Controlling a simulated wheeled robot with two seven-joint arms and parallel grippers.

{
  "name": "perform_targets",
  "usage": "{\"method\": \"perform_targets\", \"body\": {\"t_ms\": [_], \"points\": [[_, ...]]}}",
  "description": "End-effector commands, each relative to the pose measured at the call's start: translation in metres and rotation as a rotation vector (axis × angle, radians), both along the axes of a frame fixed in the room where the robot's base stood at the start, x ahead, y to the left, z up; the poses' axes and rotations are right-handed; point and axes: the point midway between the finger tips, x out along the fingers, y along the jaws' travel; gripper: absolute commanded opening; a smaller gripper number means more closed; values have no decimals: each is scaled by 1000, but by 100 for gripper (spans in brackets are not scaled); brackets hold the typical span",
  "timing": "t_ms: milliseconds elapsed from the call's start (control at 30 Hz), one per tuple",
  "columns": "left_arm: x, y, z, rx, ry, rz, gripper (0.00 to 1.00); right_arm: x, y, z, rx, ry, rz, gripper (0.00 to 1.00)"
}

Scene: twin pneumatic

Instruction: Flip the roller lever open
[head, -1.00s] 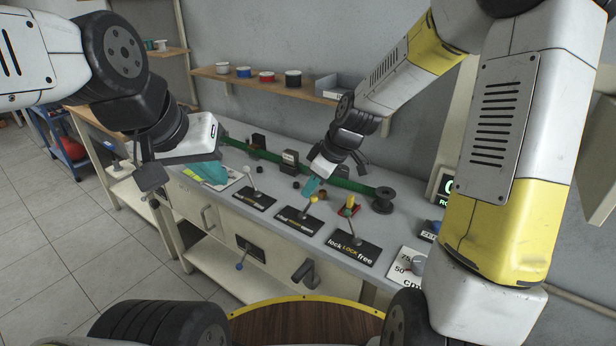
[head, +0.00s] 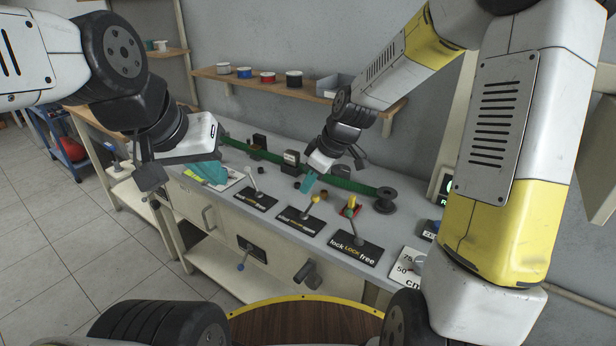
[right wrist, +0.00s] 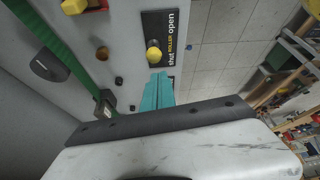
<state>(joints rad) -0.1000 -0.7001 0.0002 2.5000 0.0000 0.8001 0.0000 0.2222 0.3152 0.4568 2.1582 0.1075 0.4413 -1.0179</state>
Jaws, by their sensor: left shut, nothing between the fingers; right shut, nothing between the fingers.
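The roller lever has a yellow knob (head: 315,199) and stands on a black plate (head: 299,220) on the bench. In the right wrist view the plate (right wrist: 172,20) reads "shut ROLLER open", and the knob (right wrist: 154,54) shows nearer the "shut" end. My right gripper (head: 309,185) is shut and empty, its teal fingers just above and behind the knob in the head view. In the right wrist view its fingertips (right wrist: 158,75) end just short of the knob; contact cannot be told. My left gripper (head: 212,173) is shut and empty over the bench's left part.
A white-knobbed lever (head: 253,170) stands to the left and a yellow-topped lock lever (head: 351,203) to the right. A green hose (head: 345,183) runs behind to a dark reel (head: 384,200). A blue-knobbed lever (head: 240,267) sticks out of the bench front.

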Motion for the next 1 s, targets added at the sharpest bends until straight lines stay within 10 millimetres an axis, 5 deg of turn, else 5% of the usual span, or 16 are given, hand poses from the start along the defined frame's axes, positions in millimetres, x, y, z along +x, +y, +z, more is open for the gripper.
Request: {"method": "perform_targets", "body": {"t_ms": [67, 500, 1000], "points": [[0, 0, 0, 0, 0, 0, 0, 5, 9, 10, 3, -10, 5, 0], [0, 0, 0, 0, 0, 0, 0, -30, -46, 60, 5, -15, -1, 0], [0, 0, 0, 0, 0, 0, 0, -38, -57, 70, 7, -15, 5, 0]]}}
